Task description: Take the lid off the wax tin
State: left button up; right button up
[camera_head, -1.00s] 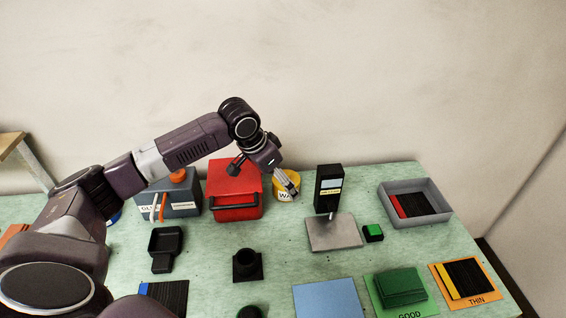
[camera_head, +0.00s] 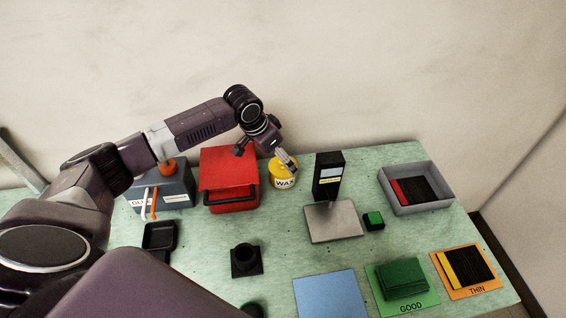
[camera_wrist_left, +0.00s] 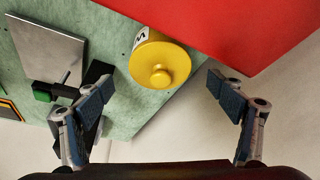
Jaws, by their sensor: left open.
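The yellow wax tin (camera_head: 283,182) with a white WAX label stands at the back of the table. In the left wrist view its yellow lid (camera_wrist_left: 157,62) faces me, with a round knob in the middle, and it is on the tin. My left gripper (camera_head: 287,160) is at the tin's top in the head view and hides part of the lid. In the left wrist view the left gripper (camera_wrist_left: 160,84) is open and empty, with the lid beyond and between its fingertips. Whether it touches the lid cannot be told. My right gripper is not in view.
A red box (camera_head: 230,172) with a black handle stands close left of the tin. A black upright device (camera_head: 327,172) and a metal plate (camera_head: 333,222) are to its right. A grey tray (camera_head: 440,205) is farther right. The wall is close behind.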

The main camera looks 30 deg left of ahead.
pick_arm(q)
jog(key=shift+x, duration=1.2)
jog(key=c, duration=0.8)
jog(key=shift+r, duration=0.2)
